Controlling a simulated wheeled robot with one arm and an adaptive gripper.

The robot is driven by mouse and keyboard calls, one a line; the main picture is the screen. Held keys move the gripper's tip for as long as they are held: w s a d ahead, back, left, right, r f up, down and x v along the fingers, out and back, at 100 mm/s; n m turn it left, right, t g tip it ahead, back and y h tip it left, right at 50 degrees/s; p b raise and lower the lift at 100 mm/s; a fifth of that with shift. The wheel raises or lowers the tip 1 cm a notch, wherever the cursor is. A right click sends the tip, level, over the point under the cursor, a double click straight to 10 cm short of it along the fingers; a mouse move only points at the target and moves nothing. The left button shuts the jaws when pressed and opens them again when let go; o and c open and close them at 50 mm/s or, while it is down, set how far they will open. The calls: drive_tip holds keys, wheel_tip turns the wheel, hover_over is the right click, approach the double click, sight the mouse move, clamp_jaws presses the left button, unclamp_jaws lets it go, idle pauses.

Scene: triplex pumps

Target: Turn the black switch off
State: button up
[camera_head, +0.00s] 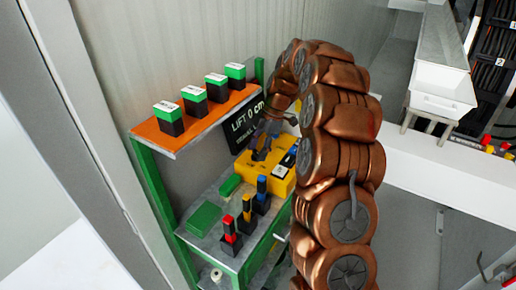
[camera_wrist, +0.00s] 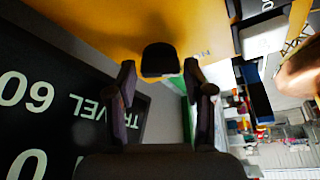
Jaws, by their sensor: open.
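A yellow box (camera_head: 266,178) sits on the grey bench of a green-framed stand in the head view. In the wrist view its yellow face (camera_wrist: 110,25) fills the top. A black switch (camera_wrist: 160,59) sticks out from this face. My gripper (camera_wrist: 159,74) is open, with one dark finger on each side of the switch and a little below it in the picture. I cannot tell whether the fingers touch it. In the head view my gripper (camera_head: 262,143) is over the yellow box, and I cannot make out the switch there.
A black display (camera_head: 240,127) stands behind the box; it is close at the left in the wrist view (camera_wrist: 45,110). An orange shelf (camera_head: 190,137) above holds several green-and-black blocks. Red, yellow and blue levers (camera_head: 230,238) stand in front. My arm covers the box's right side.

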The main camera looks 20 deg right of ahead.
drive_tip(key=shift+c, duration=0.3)
drive_tip(key=c, duration=0.8)
